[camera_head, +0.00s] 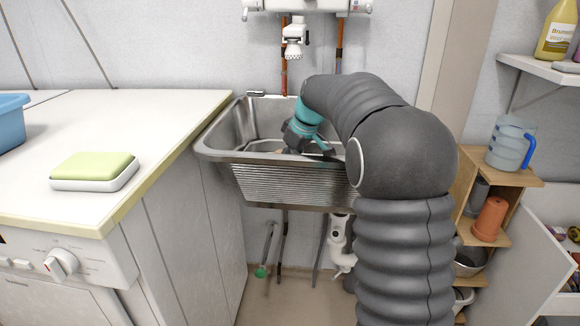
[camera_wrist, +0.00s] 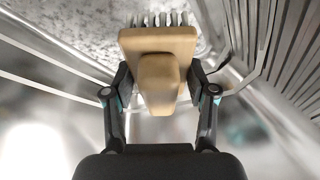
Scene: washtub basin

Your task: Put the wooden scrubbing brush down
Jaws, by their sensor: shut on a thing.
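The wooden scrubbing brush (camera_wrist: 157,48) is light tan with pale bristles along its far edge in the wrist view. My gripper (camera_wrist: 160,85) is shut on it, with one finger on each side of the wood. In the head view, my gripper (camera_head: 300,138) reaches down into the metal washtub basin (camera_head: 218,135). The brush is mostly hidden there by my gripper and the basin's front wall. The wrist view shows metal and a speckled grey surface (camera_wrist: 70,30) beyond the brush. I cannot tell whether the bristles touch anything.
A white counter (camera_head: 120,120) stands left of the basin, with a green-and-white sponge-like block (camera_head: 95,170) and a blue tub (camera_head: 10,122). A faucet (camera_head: 293,45) hangs above the basin. Wooden shelves with a jug (camera_head: 508,145) and a terracotta pot (camera_head: 490,218) stand at right.

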